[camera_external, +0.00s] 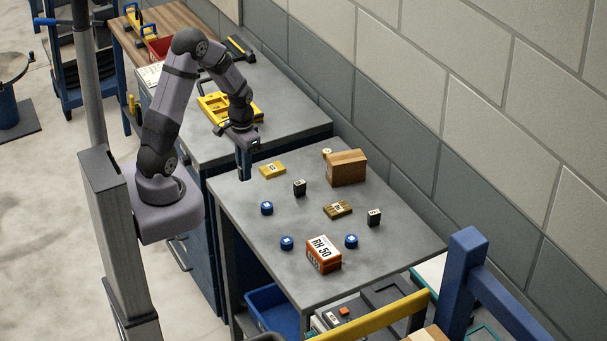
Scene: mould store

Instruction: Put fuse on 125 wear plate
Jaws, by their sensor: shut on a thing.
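My gripper (244,166) points down at the left edge of the grey table, left of the yellow plate. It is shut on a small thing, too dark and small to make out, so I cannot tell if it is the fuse. A flat yellow plate (272,170) and a flat brown-gold plate (338,209) lie on the table, both with small labels. I cannot read which is marked 125. Two small dark blocks with white labels stand upright, one by the yellow plate (299,188), one at right (374,218).
Blue round pieces (267,208), (287,243), (351,241) lie on the grey table (235,205). An orange-red box marked RH 50 (323,255) stands near the front, a cardboard box (346,168) at the back. A yellow tray (220,107) lies on the bench behind.

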